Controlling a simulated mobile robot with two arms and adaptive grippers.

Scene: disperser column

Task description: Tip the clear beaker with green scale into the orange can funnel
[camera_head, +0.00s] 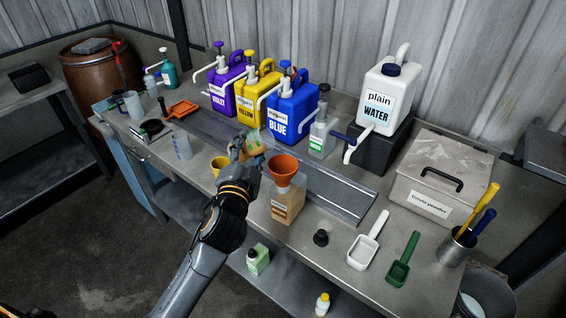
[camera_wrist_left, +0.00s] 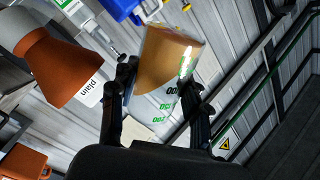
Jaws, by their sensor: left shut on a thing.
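The clear beaker with green scale (camera_head: 258,141) is in my left gripper (camera_head: 246,148), just to the upper left of the orange funnel (camera_head: 284,170). The funnel sits in the top of a squarish can (camera_head: 287,206) with tan sides. In the left wrist view my left gripper (camera_wrist_left: 160,95) has its two fingers on either side of the beaker (camera_wrist_left: 172,108). Green marks and a brown-orange content show in it. The funnel (camera_wrist_left: 62,66) is at the left there, apart from the beaker. I cannot tell the beaker's exact tilt. My right gripper is not in view.
Violet (camera_head: 224,86), yellow (camera_head: 257,95) and blue (camera_head: 291,112) pump jugs stand behind. A white water jug (camera_head: 387,95) sits on a black block (camera_head: 374,152). A yellow cup (camera_head: 220,165) is close left of my gripper. Scoops and a powder box (camera_head: 447,175) are at the right.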

